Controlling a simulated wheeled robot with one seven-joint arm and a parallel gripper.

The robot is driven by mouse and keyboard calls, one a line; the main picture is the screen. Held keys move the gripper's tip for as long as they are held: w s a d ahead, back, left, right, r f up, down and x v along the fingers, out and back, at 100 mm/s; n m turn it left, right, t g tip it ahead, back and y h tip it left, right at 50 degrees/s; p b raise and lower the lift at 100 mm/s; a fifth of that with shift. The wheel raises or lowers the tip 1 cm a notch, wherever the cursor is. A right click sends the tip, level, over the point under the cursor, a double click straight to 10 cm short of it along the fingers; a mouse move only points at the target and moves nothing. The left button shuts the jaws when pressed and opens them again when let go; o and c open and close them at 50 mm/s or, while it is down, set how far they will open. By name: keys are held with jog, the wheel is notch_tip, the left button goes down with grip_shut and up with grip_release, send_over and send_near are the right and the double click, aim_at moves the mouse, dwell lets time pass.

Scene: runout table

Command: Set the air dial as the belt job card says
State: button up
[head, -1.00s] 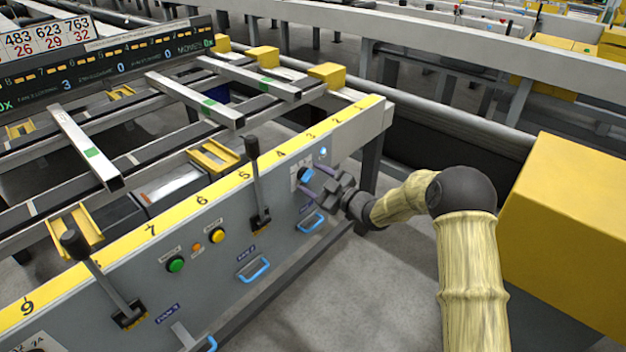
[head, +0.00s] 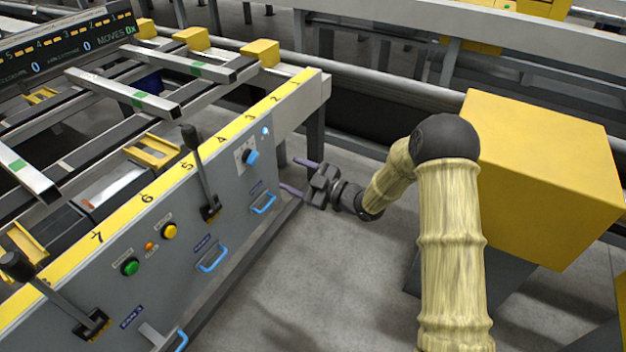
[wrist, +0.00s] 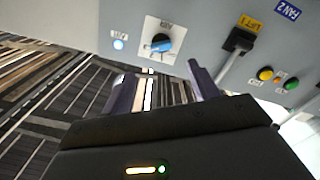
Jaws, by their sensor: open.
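The air dial (head: 250,157) is a blue knob on a white plate, on the grey front panel near its far right end. In the wrist view the dial (wrist: 161,43) sits above my fingers, its blue bar lying roughly crosswise. Its label is too small to read surely, and so is its setting. My gripper (head: 296,177) is open and empty, its purple fingers to the right of the dial and apart from it. Both fingers also show in the wrist view (wrist: 158,72), with a gap between them. I cannot make out a belt job card now.
The panel carries black levers (head: 200,175), green (head: 130,266) and yellow (head: 169,231) buttons, and blue handles (head: 263,204). A small lit lamp (head: 266,131) is near the dial. A big yellow box (head: 540,170) stands right of my arm. Floor before the panel is clear.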

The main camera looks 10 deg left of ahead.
jog(key=v, duration=0.5)
jog(key=shift+d, duration=0.15)
jog(key=s+d+r+m+t+h, duration=0.2)
jog(key=s+d+m+h, duration=0.1)
jog(key=d+m+h, duration=1.05)
jog(key=s+d+m+g+h, duration=0.1)
jog(key=s+d+m+g, duration=0.15)
jog(key=s, duration=0.35)
jog(key=s+d+r+m+g+h, duration=0.1)
jog(key=s+d+g, duration=0.1)
jog(key=s+d, duration=0.35)
jog(key=s+d+m+g+h, duration=0.1)
jog(key=s+d+m+g, duration=0.1)
jog(key=s, duration=0.6)
jog(key=w+p+v, duration=0.3)
jog(key=p+v, duration=1.2)
jog(key=p, duration=0.1)
jog(key=w+r+p+v, duration=0.1)
jog(key=w+p+v, duration=0.2)
jog(key=p+v, duration=1.3)
jog(key=shift+a+r, duration=0.35)
